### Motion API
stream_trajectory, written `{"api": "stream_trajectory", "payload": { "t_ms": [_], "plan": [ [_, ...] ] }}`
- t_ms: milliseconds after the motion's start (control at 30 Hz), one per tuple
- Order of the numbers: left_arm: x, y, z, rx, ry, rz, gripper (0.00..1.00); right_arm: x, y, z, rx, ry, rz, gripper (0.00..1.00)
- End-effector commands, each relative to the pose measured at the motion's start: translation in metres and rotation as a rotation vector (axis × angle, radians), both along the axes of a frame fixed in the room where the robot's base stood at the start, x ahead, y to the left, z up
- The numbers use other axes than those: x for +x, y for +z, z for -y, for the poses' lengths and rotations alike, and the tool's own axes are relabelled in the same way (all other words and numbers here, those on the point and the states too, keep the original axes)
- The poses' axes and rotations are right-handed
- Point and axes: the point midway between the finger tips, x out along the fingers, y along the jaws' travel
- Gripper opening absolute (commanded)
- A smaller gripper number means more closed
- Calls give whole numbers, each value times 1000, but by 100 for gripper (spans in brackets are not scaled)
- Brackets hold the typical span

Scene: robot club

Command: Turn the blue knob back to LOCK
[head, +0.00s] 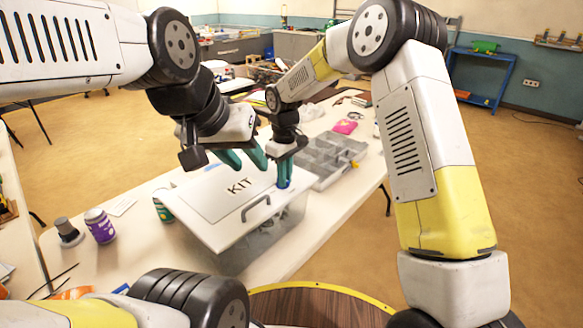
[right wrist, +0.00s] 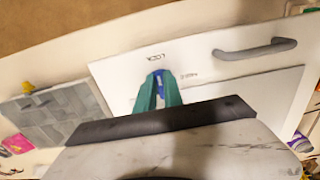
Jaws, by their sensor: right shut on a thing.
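The blue knob (head: 284,184) sits on the white lid marked KIT (head: 215,210), at the lid's right side. My right gripper (head: 285,170), with teal fingers, is shut on the knob from above. In the right wrist view the knob (right wrist: 159,87) shows between the fingertips (right wrist: 158,88); the fingers hide much of it, and I cannot tell its exact angle. The word LOCK (right wrist: 156,57) is printed upside down just beyond it, and another small label (right wrist: 190,75) lies to its right. My left gripper (head: 245,160) is open and empty just above the lid, left of the right gripper.
The lid covers a clear bin (head: 262,245) and has a grey handle (head: 257,208) at its front edge. A grey compartment tray (head: 325,160) stands to the right. A purple can (head: 100,226) and a green can (head: 163,206) stand to the left.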

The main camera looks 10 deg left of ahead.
Motion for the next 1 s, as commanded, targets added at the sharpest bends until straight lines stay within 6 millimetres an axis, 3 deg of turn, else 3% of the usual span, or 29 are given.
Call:
{"api": "stream_trajectory", "payload": {
  "t_ms": [467, 500, 600, 1000],
  "plan": [
    [0, 0, 0, 0, 0, 0, 36, 0, 0, 0, -1, 14, 1, 0],
    [0, 0, 0, 0, 0, 0, 36, 0, 0, 0, -1, 14, 1, 18],
    [0, 0, 0, 0, 0, 0, 36, 0, 0, 0, -1, 13, 1, 34],
    [0, 0, 0, 0, 0, 0, 36, 1, 9, 0, 1, 12, 3, 34]
  ]
}}
